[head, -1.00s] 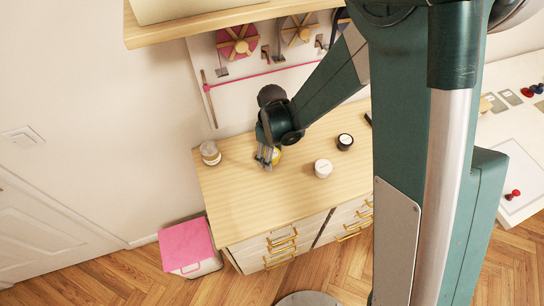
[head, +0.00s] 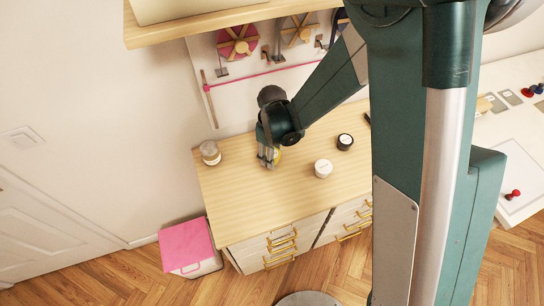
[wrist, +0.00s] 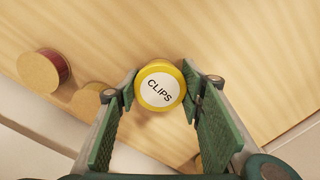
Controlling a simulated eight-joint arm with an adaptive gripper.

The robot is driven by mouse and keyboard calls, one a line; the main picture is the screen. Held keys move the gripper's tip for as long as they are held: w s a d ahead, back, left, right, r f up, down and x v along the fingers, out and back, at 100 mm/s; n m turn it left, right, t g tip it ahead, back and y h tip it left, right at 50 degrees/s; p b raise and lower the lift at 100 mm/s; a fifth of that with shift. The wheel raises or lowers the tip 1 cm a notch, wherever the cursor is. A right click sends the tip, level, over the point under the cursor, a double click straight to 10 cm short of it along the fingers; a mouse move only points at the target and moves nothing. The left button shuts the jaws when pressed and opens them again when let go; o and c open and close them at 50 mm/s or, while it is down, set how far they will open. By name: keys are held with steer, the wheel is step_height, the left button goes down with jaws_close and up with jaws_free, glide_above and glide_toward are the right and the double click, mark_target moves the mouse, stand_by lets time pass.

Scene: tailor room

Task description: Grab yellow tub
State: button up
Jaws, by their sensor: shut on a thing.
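The yellow tub (wrist: 160,86) has a round yellow lid with a white label reading "CLIPS". In the wrist view it sits between the fingertips of my gripper (wrist: 161,90), which is shut on it with one finger at each side. In the head view my gripper (head: 268,161) is low over the wooden dresser top, and only a sliver of the yellow tub (head: 278,155) shows beside the fingers. I cannot tell whether the tub's base touches the wood.
A pink-lidded bin (head: 187,246) is on the floor. The dresser's front area is clear.

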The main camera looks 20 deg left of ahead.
steer(key=shift+r, duration=0.2)
steer(key=shift+r, duration=4.8)
